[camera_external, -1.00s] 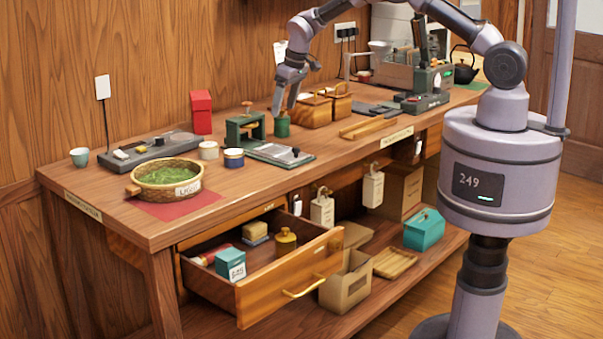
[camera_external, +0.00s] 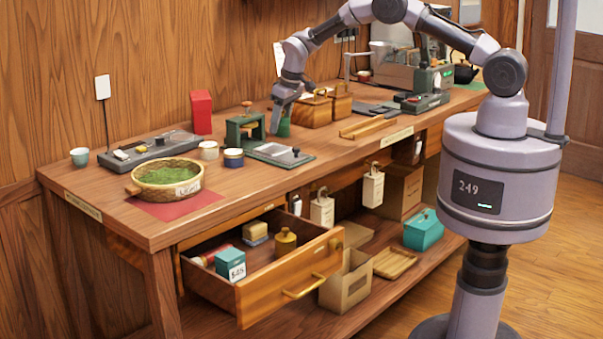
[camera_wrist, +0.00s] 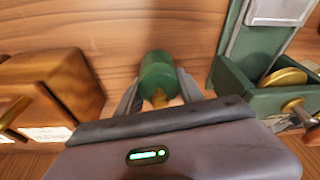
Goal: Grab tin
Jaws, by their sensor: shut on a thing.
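The green tin (camera_wrist: 157,72) is a small cylinder with a brass-coloured knob, between the two fingers of my gripper (camera_wrist: 158,100) in the wrist view. The fingers are shut on its sides. In the external view the tin (camera_external: 285,128) is partly hidden behind my gripper (camera_external: 276,130), at the bench's middle, right of the green press. I cannot tell whether it still touches the bench top.
The green press (camera_external: 245,130) stands close on the left, with a flat metal-topped board (camera_external: 280,153) in front. Wooden boxes with handles (camera_external: 313,112) stand close on the right. A red canister (camera_external: 201,112) is farther left. A drawer (camera_external: 290,285) hangs open below.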

